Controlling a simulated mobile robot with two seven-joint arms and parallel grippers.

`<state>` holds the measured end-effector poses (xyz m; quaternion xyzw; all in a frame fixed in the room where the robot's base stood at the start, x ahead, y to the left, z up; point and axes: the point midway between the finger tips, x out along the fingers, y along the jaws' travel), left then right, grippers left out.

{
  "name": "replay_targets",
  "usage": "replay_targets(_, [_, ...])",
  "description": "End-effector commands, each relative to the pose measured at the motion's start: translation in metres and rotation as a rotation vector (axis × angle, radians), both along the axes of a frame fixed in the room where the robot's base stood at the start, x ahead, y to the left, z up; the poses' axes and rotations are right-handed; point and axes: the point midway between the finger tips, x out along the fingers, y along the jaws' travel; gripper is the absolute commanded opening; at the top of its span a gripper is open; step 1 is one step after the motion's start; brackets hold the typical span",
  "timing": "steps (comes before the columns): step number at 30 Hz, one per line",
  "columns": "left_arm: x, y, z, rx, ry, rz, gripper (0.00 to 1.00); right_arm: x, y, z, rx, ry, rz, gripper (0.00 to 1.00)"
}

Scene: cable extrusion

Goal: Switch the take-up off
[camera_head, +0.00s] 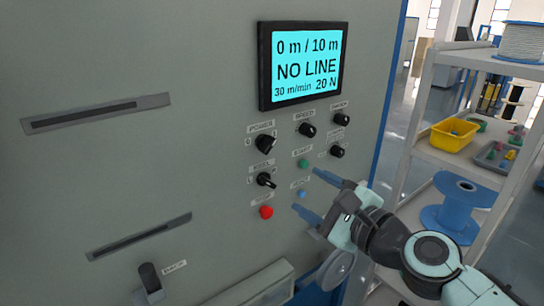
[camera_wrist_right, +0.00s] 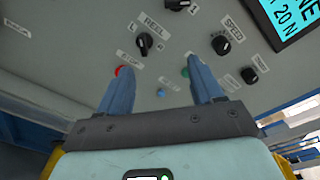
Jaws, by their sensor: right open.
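The grey take-up panel (camera_head: 215,120) fills the left and middle of the head view. Its lit display (camera_head: 305,64) reads "0 m / 10 m", "NO LINE", "30 m/min 20 N". The black POWER knob (camera_head: 265,144) is at the upper left of the controls, with the REEL knob (camera_head: 266,180) below it. The red stop button (camera_head: 266,212) is under that. The green START button (camera_head: 303,163) and a blue button (camera_head: 301,194) lie to the right. My right gripper (camera_head: 305,189) is open and empty in front of these buttons. The POWER knob shows at the top edge of the wrist view (camera_wrist_right: 177,4). My left gripper is not in view.
The SPEED knob (camera_head: 307,130) and two other black knobs sit right of POWER. A lever (camera_head: 151,279) marked BRAKE is low at the left. Shelves at the right hold a yellow bin (camera_head: 453,135) and a blue spool (camera_head: 457,208).

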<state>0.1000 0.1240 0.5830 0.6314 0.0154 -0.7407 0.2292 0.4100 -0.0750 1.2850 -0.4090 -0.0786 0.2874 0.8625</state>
Motion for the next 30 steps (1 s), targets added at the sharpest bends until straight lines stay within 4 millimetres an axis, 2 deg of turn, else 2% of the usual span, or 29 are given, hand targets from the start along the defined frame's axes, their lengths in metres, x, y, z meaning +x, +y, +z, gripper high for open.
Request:
replay_targets(1, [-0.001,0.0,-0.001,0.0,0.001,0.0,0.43,-0.011,-0.001,0.021,0.045,-0.019,0.01,0.66])
replay_targets(3, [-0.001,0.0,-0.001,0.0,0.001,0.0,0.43,-0.02,-0.001,0.038,0.085,-0.033,0.021,0.66])
replay_targets(8, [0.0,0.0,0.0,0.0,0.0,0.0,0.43,-0.021,0.003,0.051,0.119,-0.04,0.03,0.66])
replay_targets(11, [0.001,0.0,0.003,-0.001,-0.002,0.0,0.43,-0.01,0.012,0.051,0.118,-0.038,0.032,0.66])
replay_targets(24, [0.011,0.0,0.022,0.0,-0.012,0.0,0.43,0.062,0.064,0.051,0.114,-0.04,0.03,0.66])
replay_targets(30, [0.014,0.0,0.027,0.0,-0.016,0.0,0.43,0.078,0.075,0.05,0.114,-0.041,0.028,0.66])
